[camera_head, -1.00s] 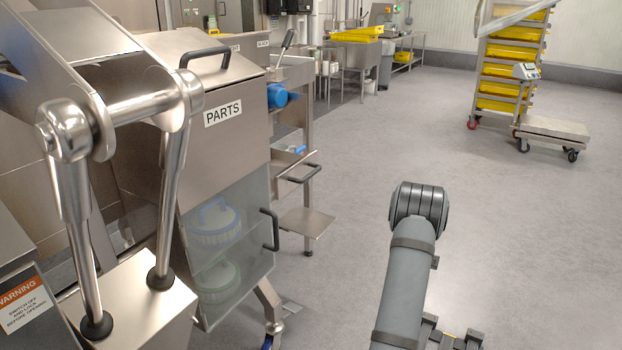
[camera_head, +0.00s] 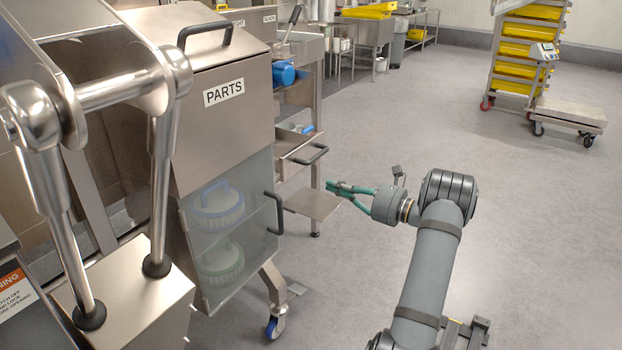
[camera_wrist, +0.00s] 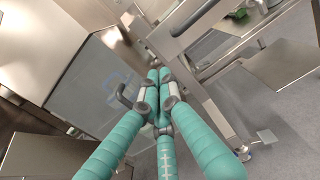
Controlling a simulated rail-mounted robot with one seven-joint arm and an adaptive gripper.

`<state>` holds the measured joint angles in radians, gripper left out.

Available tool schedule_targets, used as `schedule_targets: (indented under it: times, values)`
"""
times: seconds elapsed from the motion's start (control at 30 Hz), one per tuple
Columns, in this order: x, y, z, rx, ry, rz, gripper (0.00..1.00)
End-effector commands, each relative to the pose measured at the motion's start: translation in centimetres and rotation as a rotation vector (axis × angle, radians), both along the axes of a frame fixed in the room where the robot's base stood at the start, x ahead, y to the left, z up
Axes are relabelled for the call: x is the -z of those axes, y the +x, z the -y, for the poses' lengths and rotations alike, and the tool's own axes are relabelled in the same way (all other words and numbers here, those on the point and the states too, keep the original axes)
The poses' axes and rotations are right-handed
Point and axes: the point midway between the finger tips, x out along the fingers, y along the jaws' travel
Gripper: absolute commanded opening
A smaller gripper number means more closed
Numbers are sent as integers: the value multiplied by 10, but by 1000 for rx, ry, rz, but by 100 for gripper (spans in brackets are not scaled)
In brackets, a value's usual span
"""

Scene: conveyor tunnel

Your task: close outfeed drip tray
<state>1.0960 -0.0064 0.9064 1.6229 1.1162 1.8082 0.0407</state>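The drip tray (camera_head: 290,148) looks like the shallow steel drawer with a black bar handle on the stand beyond the PARTS cabinet. It sticks out toward the aisle, so it appears open. Something blue shows above it. My gripper (camera_head: 334,187), with teal fingers, is in the aisle to the right of the tray and a little lower, apart from it. In the wrist view my gripper's fingertips (camera_wrist: 159,76) are together with nothing visible between them. Steel framing fills the upper right of that view, but I cannot tell the tray there for certain.
The PARTS cabinet (camera_head: 223,135) has a clear lower door with a protruding black handle (camera_head: 275,212). A flat steel plate (camera_head: 312,205) juts out below the tray. A wheeled cart with yellow trays (camera_head: 510,50) stands at the back right. The floor right of my arm is clear.

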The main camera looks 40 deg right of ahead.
Motion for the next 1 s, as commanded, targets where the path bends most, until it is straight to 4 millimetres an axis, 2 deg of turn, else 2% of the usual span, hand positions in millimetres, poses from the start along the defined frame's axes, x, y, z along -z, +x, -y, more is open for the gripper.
schedule_targets:
  times: [0.17,0.4,0.6,0.8,1.0]
  values:
    - [1,24,-11,-7,-2,0,0]
    - [2,72,-29,-8,-3,-1,0]
    - [2,105,-41,-6,-2,-2,0]
    - [1,123,-46,-3,-1,-3,0]
    - [1,127,-48,-3,1,-4,0]
